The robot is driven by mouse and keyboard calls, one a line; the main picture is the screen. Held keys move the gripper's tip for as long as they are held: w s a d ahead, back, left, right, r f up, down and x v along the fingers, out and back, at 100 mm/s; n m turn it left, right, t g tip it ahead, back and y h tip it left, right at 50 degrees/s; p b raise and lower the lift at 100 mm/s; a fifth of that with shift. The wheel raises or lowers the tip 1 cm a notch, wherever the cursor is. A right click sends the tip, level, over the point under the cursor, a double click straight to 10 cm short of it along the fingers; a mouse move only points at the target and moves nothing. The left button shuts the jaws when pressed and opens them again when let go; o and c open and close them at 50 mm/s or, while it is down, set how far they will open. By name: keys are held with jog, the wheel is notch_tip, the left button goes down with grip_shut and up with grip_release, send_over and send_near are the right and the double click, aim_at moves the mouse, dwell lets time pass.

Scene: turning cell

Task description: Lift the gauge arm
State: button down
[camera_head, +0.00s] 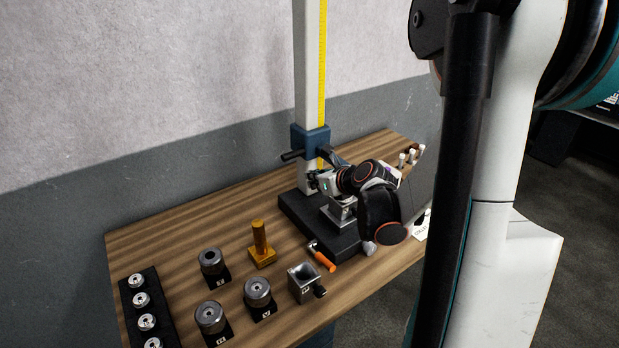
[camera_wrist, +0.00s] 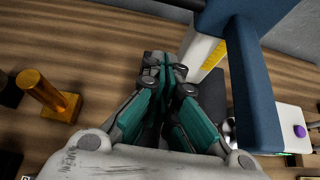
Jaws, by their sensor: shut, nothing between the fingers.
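The gauge stands at the back of the bench, with a tall pale column (camera_head: 311,60) carrying a yellow scale. Its blue carriage (camera_head: 308,136) is low on the column, with a black handle (camera_head: 291,155) sticking out to the left. In the wrist view a blue arm of the gauge (camera_wrist: 256,90) runs down the right side, beside my fingers. My gripper (camera_wrist: 165,66) is shut and empty, its fingertips close to the pale column. I cannot tell whether they touch anything. In the head view my wrist covers part of the gauge and its dark base (camera_head: 293,207).
A brass post (camera_head: 261,245), metal cylinders (camera_head: 211,318), a square block (camera_head: 304,283) and an orange-handled tool (camera_head: 322,258) stand or lie in front. A dark rack of rings (camera_head: 150,305) is at left. The wall is close behind.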

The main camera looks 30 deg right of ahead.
jog(key=b+x, duration=0.1)
jog(key=x, duration=0.6)
jog(key=r, duration=0.2)
jog(key=w+r, duration=0.1)
jog(key=shift+r, duration=0.4)
notch_tip(320, 180, up, 36)
jog(key=p, duration=2)
jog(key=shift+w, duration=0.1)
